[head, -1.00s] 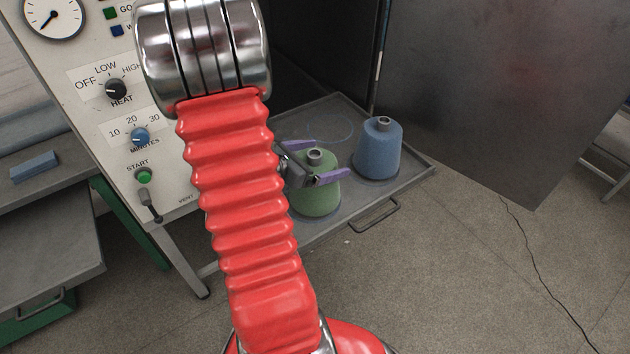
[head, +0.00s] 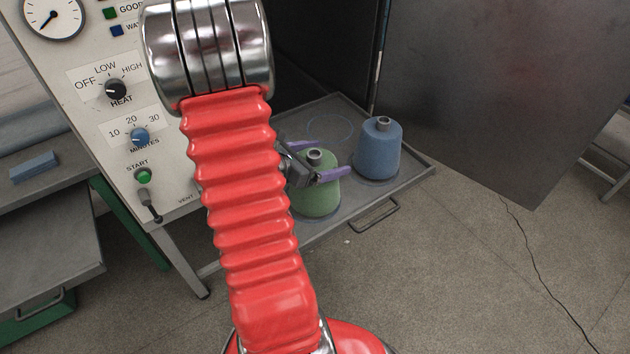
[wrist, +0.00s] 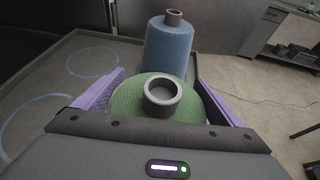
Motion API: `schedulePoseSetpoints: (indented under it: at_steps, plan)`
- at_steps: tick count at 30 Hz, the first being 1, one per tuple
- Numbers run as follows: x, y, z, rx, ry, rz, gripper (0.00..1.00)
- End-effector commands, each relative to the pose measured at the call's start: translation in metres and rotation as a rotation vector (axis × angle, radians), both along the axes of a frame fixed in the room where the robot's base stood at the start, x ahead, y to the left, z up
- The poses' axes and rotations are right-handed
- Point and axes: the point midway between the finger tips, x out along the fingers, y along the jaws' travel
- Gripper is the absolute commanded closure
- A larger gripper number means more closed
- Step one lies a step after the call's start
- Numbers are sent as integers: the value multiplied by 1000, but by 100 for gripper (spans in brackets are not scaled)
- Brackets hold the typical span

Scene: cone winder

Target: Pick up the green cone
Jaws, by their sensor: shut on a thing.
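The green cone (head: 318,192) stands upright on the grey tray, partly behind my arm in the head view. In the wrist view the green cone (wrist: 152,100) sits between the two purple fingers, its grey core tube pointing up. My gripper (head: 318,160) has its purple fingers on either side of the cone's upper part and is shut on it. The gripper also shows in the wrist view (wrist: 160,97). I see no clear gap under the cone; its base is partly hidden.
A blue cone (head: 380,150) stands to the right on the same tray (head: 345,215), close to the green one. Empty drawn rings lie on the tray at the back. The control panel (head: 110,110) stands at left, and an open dark metal door (head: 500,90) at right.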

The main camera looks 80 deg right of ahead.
Motion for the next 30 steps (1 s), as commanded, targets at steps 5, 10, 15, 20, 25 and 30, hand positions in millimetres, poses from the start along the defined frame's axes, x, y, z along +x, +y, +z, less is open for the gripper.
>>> schedulePoseSetpoints:
  at_steps: [5,10,15,20,25,30]
  plan:
    - [0,0,0,0,0,0,34]
    - [0,0,0,0,0,-1,46]
    - [0,0,0,0,0,0,58]
    - [0,0,0,1,0,-1,69]
    - [0,0,1,-2,0,0,73]
    - [0,0,2,-2,0,0,73]
